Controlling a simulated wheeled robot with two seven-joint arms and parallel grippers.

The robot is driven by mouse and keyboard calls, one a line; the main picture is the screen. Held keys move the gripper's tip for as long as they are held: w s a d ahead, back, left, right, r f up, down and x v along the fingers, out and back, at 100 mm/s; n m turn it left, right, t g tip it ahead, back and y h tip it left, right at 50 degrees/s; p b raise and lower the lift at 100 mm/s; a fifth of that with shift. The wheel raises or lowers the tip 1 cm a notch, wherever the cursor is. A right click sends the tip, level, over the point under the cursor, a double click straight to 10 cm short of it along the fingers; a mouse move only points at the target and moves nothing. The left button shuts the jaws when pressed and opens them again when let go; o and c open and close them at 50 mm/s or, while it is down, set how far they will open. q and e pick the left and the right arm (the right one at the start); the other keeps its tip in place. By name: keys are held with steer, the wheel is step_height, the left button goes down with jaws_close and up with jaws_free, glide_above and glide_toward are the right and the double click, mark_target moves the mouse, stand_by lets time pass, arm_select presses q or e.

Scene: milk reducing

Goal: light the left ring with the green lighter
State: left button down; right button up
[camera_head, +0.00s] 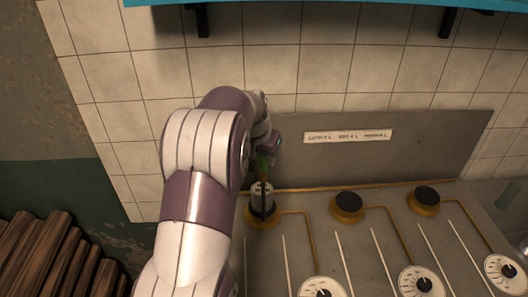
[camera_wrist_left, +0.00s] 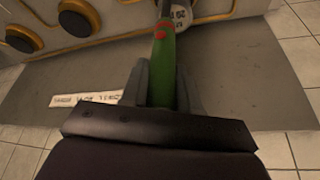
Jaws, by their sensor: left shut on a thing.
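My left gripper (camera_head: 268,150) is above the left ring (camera_head: 256,222) and shut on the green lighter (camera_head: 263,162). In the left wrist view the green lighter (camera_wrist_left: 164,68), with red parts, stands between the fingers of my left gripper (camera_wrist_left: 162,92). Its far end points toward the left ring. A small silvery vessel (camera_head: 268,194) is on that ring, and the lighter's thin dark rod overlaps it in the head view. I cannot tell whether they touch. I see no flame. My right gripper is out of view.
A middle ring (camera_head: 347,205) and a right ring (camera_head: 424,199) are bare. Dials such as the left one (camera_head: 322,289) sit along the front. A grey back panel (camera_head: 430,148) with a white label (camera_head: 347,136) stands behind. A teal shelf (camera_head: 330,4) is overhead.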

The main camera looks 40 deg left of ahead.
arm_select(q)
steer(key=shift+s+d+r, duration=0.2)
steer(key=shift+r, duration=0.15)
steer(key=shift+w+a+f, duration=0.1)
steer(key=shift+f, duration=0.25)
steer(key=shift+f, duration=0.6)
stand_by(3.5)
steer(key=shift+r, duration=0.1)
step_height(320, 180, up, 8)
steer(key=p, duration=0.6)
